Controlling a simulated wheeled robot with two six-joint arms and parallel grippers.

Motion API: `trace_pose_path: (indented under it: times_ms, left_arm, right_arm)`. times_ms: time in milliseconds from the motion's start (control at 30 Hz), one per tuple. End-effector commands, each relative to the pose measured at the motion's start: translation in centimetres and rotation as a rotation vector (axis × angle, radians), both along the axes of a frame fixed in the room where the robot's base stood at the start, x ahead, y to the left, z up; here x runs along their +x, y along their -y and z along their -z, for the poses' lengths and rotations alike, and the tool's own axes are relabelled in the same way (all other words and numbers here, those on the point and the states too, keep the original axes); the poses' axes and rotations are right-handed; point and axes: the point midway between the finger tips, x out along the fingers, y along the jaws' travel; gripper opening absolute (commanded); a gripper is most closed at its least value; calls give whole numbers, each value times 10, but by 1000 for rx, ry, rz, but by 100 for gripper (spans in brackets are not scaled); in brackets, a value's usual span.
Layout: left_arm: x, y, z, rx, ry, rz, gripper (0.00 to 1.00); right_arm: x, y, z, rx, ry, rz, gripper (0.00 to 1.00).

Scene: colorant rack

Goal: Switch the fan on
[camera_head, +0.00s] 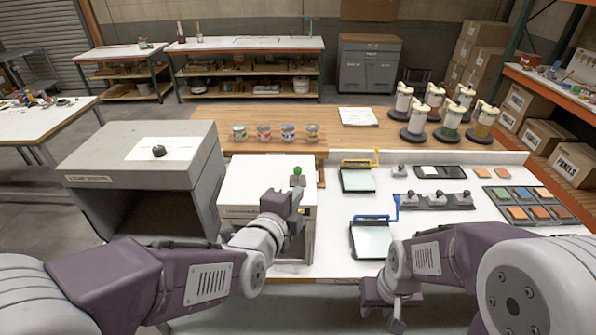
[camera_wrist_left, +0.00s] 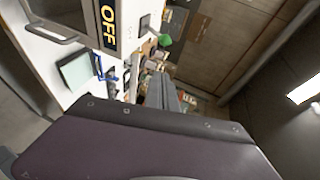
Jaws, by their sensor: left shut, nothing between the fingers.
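A lever switch with a green ball knob (camera_head: 297,170) stands on top of the white cabinet (camera_head: 240,180). The knob also shows in the left wrist view (camera_wrist_left: 165,40). A black sign (camera_wrist_left: 108,22) there reads OFF in yellow letters. My left gripper (camera_head: 294,196) is shut and empty, over the cabinet just in front of the switch in the head view. I cannot tell whether it touches the lever. In the left wrist view its grey fingers (camera_wrist_left: 161,92) point toward the knob side. My right gripper (camera_head: 383,301) hangs low at the table's front edge; its jaws are unclear.
A large grey booth (camera_head: 90,165) with a dark knob on top stands left of the cabinet. Several small cans (camera_head: 263,132) stand behind it. To the right are two glass plates with yellow (camera_head: 360,159) and blue (camera_head: 375,219) handles, weights, colour tiles and pump dispensers (camera_head: 450,118).

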Motion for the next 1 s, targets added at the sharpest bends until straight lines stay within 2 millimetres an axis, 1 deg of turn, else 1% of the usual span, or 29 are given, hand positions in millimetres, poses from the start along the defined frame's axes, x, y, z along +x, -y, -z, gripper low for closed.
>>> trace_pose_path:
  times_ms: [33,100,167,333,400,500,700,1000]
  left_arm:
    - [9,2,-1,4,-5,-3,0]
    - [21,7,3,2,-5,-1,0]
    - [33,12,9,1,-3,-2,0]
    - [66,23,18,-1,-3,-2,0]
    - [77,15,19,0,-1,-5,0]
    - [88,9,23,0,1,-3,0]
    - [97,4,27,-2,1,-2,0]
    - [97,5,27,-2,2,0,0]
  right_arm:
    - [0,0,-10,0,0,0,36]
    - [0,0,-16,0,0,0,36]
    - [0,0,-15,0,0,0,36]
    - [0,0,-24,0,0,0,36]
    - [0,0,-29,0,0,0,36]
    - [0,0,-34,0,0,0,36]
    - [0,0,-37,0,0,0,36]
    - [0,0,-36,0,0,0,36]
